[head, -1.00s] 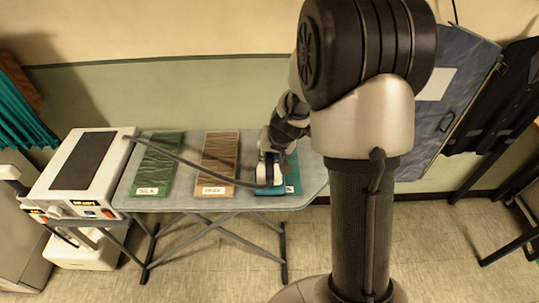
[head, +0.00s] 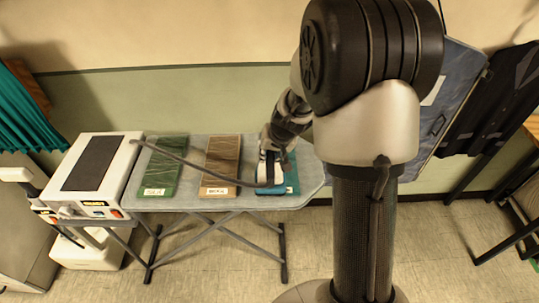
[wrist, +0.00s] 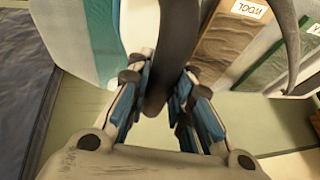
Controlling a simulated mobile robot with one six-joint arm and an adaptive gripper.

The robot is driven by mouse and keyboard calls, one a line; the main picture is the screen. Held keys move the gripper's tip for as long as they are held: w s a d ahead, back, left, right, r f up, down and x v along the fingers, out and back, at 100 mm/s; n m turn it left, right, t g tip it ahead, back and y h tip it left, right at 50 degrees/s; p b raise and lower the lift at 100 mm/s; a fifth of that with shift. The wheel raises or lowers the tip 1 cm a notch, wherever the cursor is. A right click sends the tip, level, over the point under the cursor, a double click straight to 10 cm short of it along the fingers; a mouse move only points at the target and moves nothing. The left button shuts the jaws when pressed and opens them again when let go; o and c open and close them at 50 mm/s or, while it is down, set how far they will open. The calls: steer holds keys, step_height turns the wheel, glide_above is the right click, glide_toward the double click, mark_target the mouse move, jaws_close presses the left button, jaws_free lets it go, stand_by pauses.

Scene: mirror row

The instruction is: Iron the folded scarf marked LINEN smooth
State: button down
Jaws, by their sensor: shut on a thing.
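A teal folded scarf (head: 291,181) lies at the right end of the ironing board (head: 307,172). A small part of its label shows but cannot be read. A white-and-blue iron (head: 268,181) stands over the scarf and hides much of it. My gripper (head: 271,151) is above the iron, shut on its handle. In the wrist view the fingers close around the iron's dark handle (wrist: 156,85), with the teal scarf (wrist: 103,30) beyond. I cannot tell whether the soleplate touches the cloth, or how smooth the covered part is.
A wrinkled brown WOOL cloth (head: 222,160) and a wrinkled green cloth (head: 164,164) lie left of the scarf. A dark hose (head: 205,172) runs over them from the white steam station (head: 118,160). A blue folded board (head: 452,92) leans at the right.

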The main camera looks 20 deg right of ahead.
steer(key=shift+w+r+p, duration=0.1)
steer(key=shift+r+p, duration=0.85)
steer(key=shift+r, duration=0.55)
